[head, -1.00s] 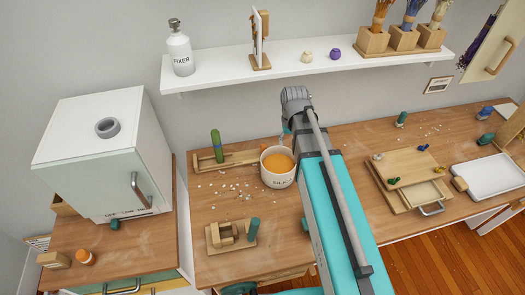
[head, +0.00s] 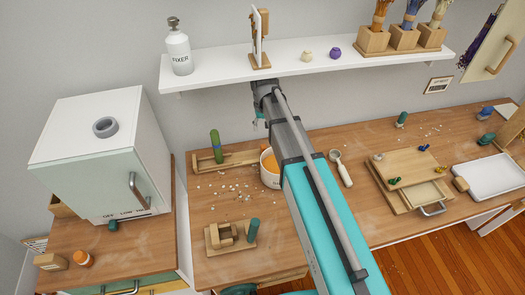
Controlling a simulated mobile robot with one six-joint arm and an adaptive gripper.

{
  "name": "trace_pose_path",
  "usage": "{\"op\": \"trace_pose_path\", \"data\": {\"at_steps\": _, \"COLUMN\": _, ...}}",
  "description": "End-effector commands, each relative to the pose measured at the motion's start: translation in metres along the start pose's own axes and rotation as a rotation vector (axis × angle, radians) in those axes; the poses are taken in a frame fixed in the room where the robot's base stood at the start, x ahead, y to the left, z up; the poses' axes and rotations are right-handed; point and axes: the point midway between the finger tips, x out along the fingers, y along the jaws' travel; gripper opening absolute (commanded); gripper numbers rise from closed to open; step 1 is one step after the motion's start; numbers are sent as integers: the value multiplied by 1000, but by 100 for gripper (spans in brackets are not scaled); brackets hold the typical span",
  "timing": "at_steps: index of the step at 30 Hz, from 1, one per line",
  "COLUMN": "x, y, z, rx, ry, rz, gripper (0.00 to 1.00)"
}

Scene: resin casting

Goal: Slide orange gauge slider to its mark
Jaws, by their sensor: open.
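A wooden rail-like fixture (head: 238,158) lies at the back left of the bench, with a green upright piece (head: 216,146) at its left. A small orange piece (head: 264,147) shows near its right end, beside the bowl; it may be the orange gauge slider, but it is too small to be sure. No mark can be made out. My gripper (head: 257,121) is open, small and partly hidden by its wrist. In the picture it sits just above the orange piece, apart from it, with nothing seen in it.
A white bowl of orange grains (head: 270,180) stands close by, partly covered by my arm. A scoop (head: 341,168) lies right of the arm. A white shelf (head: 300,69) overhangs the back. A wooden stand (head: 230,238) is in front; white bits are scattered between.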

Motion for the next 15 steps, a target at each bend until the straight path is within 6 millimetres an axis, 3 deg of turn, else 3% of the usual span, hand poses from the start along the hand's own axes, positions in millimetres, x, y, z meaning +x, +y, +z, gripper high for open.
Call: {"op": "trace_pose_path", "data": {"at_steps": 15, "x": 36, "y": -1, "z": 0, "rx": -1, "ry": 0, "rz": 0, "gripper": 69}}
